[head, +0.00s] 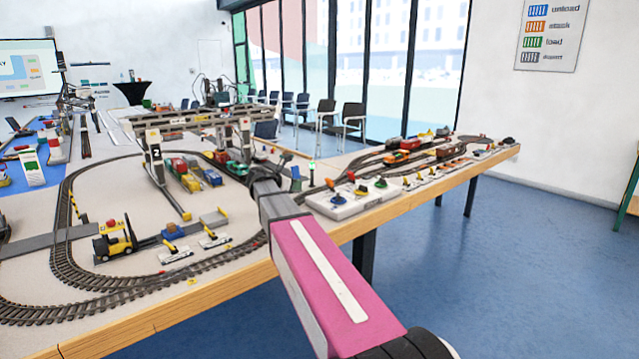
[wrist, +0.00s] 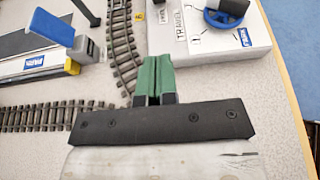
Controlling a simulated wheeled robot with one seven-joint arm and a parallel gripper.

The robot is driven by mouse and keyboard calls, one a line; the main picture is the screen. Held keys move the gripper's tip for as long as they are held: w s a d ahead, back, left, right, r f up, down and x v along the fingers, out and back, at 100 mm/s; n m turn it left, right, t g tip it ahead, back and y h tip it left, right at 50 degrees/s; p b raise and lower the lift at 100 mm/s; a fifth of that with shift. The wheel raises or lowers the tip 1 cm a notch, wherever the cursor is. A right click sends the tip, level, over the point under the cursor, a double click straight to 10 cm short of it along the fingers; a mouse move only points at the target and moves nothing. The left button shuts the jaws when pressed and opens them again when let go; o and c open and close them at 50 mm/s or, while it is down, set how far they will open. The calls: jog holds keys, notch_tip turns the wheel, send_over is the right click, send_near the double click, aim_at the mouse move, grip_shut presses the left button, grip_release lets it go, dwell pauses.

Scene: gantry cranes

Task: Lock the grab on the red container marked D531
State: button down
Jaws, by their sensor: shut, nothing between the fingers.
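My gripper (wrist: 153,80) shows in the wrist view with its green fingers shut and empty, above the table by a curve of track. A white control box (wrist: 205,38) with a blue knob (wrist: 228,14) is just beyond it to the right, marked TRAVEL and PARK. In the head view the control box (head: 342,207) carries several coloured knobs, to the right of my arm. A gantry crane (head: 200,122) spans the track behind, with red, yellow, green and blue items (head: 188,172) beneath it. I cannot read D531 or make out the grab there.
A yellow forklift (head: 115,240) stands inside the track loop at the left. More small coloured models (head: 410,148) line the right part of the table.

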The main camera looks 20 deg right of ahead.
jog(key=shift+d, duration=0.1)
send_near(328, 182)
jog(key=f, duration=0.1)
jog(key=d+f, duration=0.1)
jog(key=w+f, duration=0.1)
jog(key=f, duration=0.1)
jog(key=shift+d, duration=0.35)
jog(key=d, duration=0.2)
jog(key=w+d, duration=0.1)
jog(key=shift+r, duration=0.4)
jog(key=shift+w+d+r, duration=0.2)
jog(key=shift+d+r, duration=0.1)
jog(key=shift+d, duration=0.2)
